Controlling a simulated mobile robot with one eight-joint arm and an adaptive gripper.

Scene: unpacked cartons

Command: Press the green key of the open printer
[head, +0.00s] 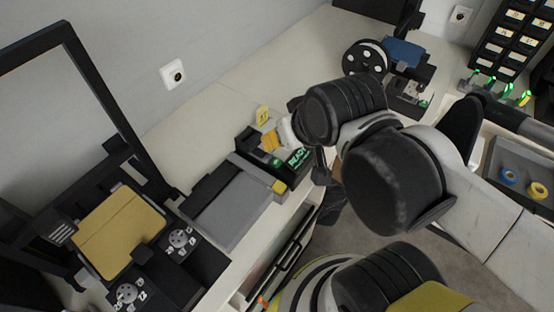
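An open-frame printer (64,45) with a black frame and a gold plate (122,232) stands at the left. Dark panels with round dials lie at its front; I make out no green key on them. A dark device with a green READY display (298,157) stands mid-bench, partly covered by my arm. A small green patch shows left of the display, too small to identify. My gripper (320,172) is at the end of my arm, beside the display device's right side. Its fingers are mostly hidden, so its opening does not show. I cannot tell whether it touches anything.
A spool (366,58) and a blue-plated machine (404,52) stand at the back. A grey tray (520,176) is at right.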

